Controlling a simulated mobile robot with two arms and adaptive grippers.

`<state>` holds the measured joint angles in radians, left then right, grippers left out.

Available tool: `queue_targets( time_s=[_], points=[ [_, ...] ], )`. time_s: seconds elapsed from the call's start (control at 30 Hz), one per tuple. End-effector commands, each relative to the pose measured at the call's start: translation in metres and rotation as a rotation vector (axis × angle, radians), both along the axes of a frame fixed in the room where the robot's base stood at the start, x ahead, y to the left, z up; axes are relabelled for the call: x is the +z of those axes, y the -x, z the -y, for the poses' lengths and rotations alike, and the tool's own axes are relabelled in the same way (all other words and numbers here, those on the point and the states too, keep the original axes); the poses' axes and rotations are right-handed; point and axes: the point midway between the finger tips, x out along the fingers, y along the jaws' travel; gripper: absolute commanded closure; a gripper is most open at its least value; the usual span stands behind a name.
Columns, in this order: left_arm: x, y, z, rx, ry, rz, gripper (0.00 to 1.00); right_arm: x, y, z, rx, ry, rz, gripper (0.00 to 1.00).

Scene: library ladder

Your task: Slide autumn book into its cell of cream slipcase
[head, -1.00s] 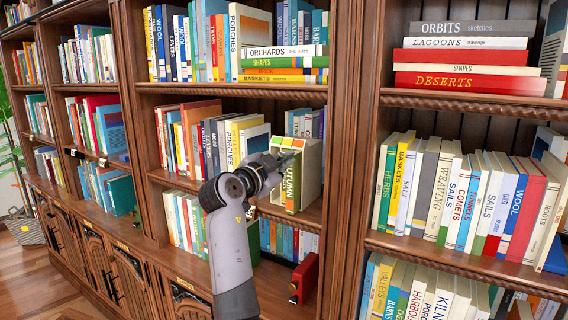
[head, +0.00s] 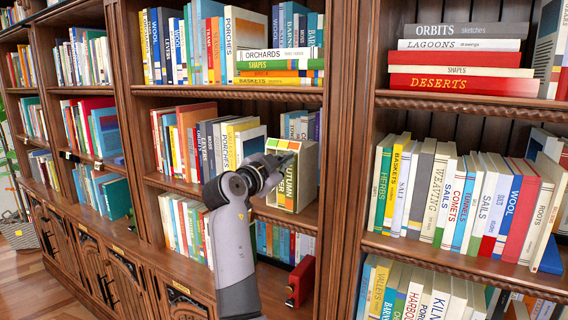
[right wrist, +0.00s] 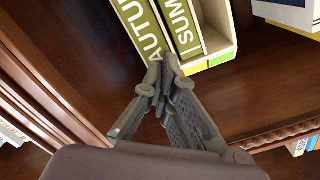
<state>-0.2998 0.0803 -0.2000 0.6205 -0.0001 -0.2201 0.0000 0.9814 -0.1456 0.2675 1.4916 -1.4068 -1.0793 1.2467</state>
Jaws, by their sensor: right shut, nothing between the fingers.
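The autumn book (head: 289,184) shows a green spine with pale letters, upright at the front of the cream slipcase (head: 309,163) on the middle shelf. In the right wrist view, the autumn book (right wrist: 140,28) is beside the green-spined summer book (right wrist: 181,24), both within the slipcase (right wrist: 215,28). Their spines look about level, but I cannot tell exact depth. My right gripper (head: 287,158) is at the upper front of the book. It is shut and empty; its fingertips (right wrist: 161,70) are close to the spines. Contact is unclear. My left gripper is out of view.
A row of books (head: 215,145) stands left of the slipcase on the same shelf. A wooden upright (head: 345,160) is to its right. A red object (head: 301,281) sits on the ledge below. Bare shelf (right wrist: 265,85) shows in the wrist view.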

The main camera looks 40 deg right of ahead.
Motion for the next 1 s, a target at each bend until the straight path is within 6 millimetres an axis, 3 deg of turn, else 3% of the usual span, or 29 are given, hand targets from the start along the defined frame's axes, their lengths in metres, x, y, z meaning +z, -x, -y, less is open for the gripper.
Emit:
queue_targets(
  time_s=[1.0],
  points=[
    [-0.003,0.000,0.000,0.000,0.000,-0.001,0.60,-0.001,-0.004,0.011,-0.001,-0.001,0.000,1.00]
  ],
)
